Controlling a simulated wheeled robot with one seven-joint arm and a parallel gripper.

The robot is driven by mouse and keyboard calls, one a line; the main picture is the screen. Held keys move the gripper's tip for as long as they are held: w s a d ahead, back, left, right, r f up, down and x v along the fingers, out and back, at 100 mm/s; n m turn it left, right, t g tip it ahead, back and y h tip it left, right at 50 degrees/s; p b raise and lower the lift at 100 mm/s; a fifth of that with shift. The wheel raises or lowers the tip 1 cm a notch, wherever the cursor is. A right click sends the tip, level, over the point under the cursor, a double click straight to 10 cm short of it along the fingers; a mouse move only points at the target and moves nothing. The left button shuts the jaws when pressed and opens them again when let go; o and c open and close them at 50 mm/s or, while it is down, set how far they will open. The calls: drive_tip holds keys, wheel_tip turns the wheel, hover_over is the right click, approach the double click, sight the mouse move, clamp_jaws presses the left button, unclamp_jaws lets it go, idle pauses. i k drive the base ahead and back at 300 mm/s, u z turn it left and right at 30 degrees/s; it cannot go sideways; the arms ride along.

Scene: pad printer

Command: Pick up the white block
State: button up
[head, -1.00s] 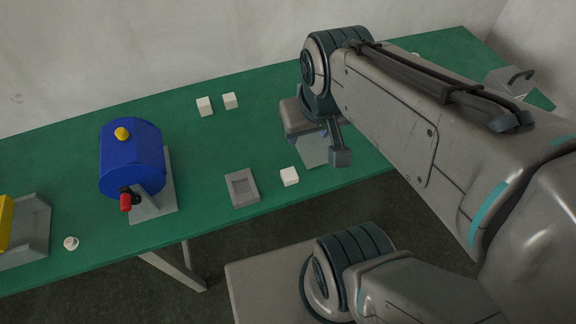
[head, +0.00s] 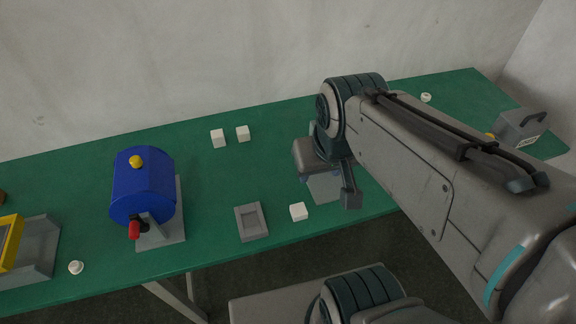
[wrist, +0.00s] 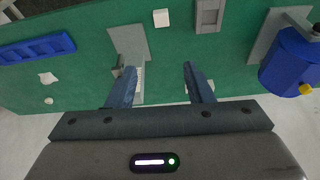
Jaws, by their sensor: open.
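A white block (head: 299,212) lies near the table's front edge, just right of a grey recessed tray. In the wrist view this block (wrist: 161,18) is at the top, beyond the fingertips. Two more white blocks, a left one (head: 218,138) and a right one (head: 243,133), stand side by side toward the back. In the wrist view they are mostly hidden behind the right finger. My gripper (wrist: 157,68) is open and empty above the table, its fingers wide apart. In the head view my arm hides most of it.
The grey recessed tray (head: 252,222) is left of the front block. The blue pad printer (head: 143,188) with a red knob stands further left. A grey plate (wrist: 130,45) is below my left finger. A grey box with a handle (head: 519,127) is at the far right.

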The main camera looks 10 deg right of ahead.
sight(299, 211)
drive_tip(key=z, duration=2.45)
drive_tip(key=k, duration=1.05)
drive_tip(key=u, duration=0.3)
